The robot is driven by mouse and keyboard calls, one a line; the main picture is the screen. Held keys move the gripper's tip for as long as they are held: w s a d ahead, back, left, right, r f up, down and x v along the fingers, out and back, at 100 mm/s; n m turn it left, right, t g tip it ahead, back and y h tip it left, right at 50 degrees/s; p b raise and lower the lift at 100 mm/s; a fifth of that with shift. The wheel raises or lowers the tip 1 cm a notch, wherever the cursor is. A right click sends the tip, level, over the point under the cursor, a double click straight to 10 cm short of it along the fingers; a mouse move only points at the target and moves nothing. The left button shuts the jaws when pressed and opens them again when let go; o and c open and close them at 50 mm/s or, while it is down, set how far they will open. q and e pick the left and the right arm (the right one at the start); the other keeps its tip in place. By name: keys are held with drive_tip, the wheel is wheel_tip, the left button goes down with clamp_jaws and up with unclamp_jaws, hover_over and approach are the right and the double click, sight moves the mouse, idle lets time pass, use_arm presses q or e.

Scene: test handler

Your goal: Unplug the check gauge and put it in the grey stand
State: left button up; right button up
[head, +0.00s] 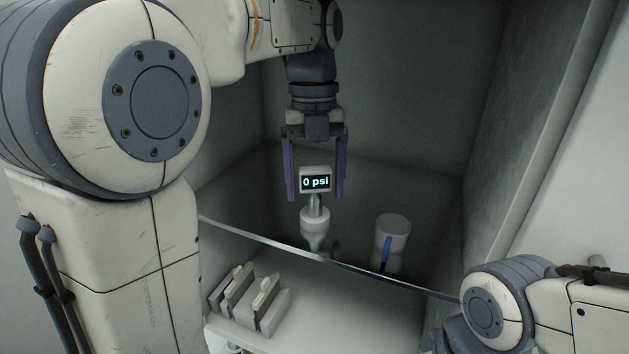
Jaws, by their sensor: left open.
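The check gauge (315,172) has a pale square head with a lit display reading "0 psi". It stands upright on a short metal stem above a pale, rounded fitting (315,222) that narrows downward. How its lower end is seated is too dark to tell. My left gripper (316,197) points down from above, open, with one purple finger on each side of the gauge head. Gaps show between the fingers and the head. A pale grey block with upright slotted plates (268,312) sits at the lower left; I cannot tell whether it is the grey stand. My right gripper is out of view.
A pale cylinder (394,228) with a blue strip stands right of the gauge. A thin metal edge (270,243) crosses in front of both. Grey walls enclose the recess at the back and sides. The pale front surface (350,315) is clear right of the slotted block.

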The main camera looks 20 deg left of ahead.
use_arm(q)
drive_tip(key=shift+r+p, duration=0.6)
drive_tip(key=shift+r, duration=0.1)
drive_tip(key=shift+o, duration=1.4)
